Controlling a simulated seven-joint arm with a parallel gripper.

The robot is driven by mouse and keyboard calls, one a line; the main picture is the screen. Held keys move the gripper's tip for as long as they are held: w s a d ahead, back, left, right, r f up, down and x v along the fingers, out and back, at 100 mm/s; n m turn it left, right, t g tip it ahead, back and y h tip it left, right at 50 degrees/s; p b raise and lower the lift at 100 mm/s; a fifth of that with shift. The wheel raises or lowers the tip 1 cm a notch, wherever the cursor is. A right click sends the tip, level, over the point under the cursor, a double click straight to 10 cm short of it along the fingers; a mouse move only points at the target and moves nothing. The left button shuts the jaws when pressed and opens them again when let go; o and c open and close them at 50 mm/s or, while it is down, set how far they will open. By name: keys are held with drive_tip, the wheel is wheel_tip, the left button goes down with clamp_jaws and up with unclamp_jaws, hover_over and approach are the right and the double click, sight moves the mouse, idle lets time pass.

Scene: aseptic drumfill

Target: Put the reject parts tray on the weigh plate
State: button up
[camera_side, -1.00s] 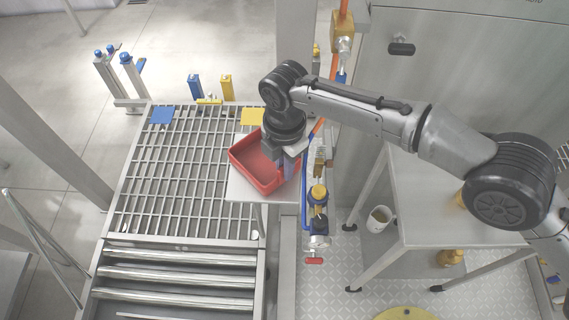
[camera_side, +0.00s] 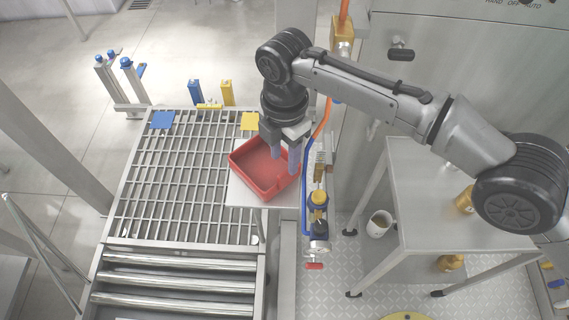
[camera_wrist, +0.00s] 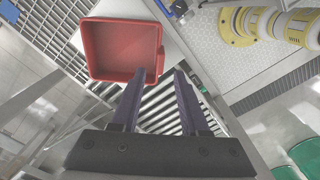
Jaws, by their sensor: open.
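The red reject parts tray (camera_side: 258,180) sits on a pale flat plate (camera_side: 240,198), which I take for the weigh plate, beside the metal grating. In the wrist view the tray (camera_wrist: 122,48) looks empty, with the plate (camera_wrist: 172,50) showing beside it. My gripper (camera_side: 286,164) is open, just above the tray's right rim, and holds nothing. In the wrist view the fingers (camera_wrist: 156,88) are spread, with their tips just below the tray's near right corner and a gap between them. The tray's right edge is partly hidden behind the fingers in the side view.
A slatted metal grating (camera_side: 170,180) and rollers (camera_side: 180,280) lie to the left. A valve and blue pipe assembly (camera_side: 319,205) stands close on the right. A steel table (camera_side: 440,205) and a white mug (camera_side: 379,223) are further right.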

drive_tip(key=shift+r, duration=0.8)
drive_tip(key=w+d+r+m+t+y, duration=0.15)
drive_tip(key=d+r+m, duration=0.35)
drive_tip(key=d+r, duration=0.55)
drive_tip(key=w+d+r+m, duration=0.3)
drive_tip(key=d+r+m, duration=0.35)
drive_tip(key=d, duration=0.65)
drive_tip(key=s+d+r+m+t, duration=0.1)
drive_tip(key=s+d+r+m, duration=0.15)
drive_tip(key=d, duration=0.45)
drive_tip(key=s+d+r+m+t, duration=0.1)
drive_tip(key=s+d+r+m, duration=0.2)
drive_tip(key=d, duration=0.4)
drive_tip(key=s+d+f+m+t, duration=0.1)
drive_tip(key=s+d+f+m, duration=0.3)
drive_tip(key=s+d, duration=0.3)
drive_tip(key=s+d+f+m+t+h, duration=0.1)
drive_tip(key=s+d+f+m, duration=0.3)
drive_tip(key=s, duration=0.9)
drive_tip(key=d+m, duration=0.2)
drive_tip(key=d, duration=0.1)
drive_tip(key=shift+s, duration=0.25)
drive_tip(key=shift+h, duration=0.25)
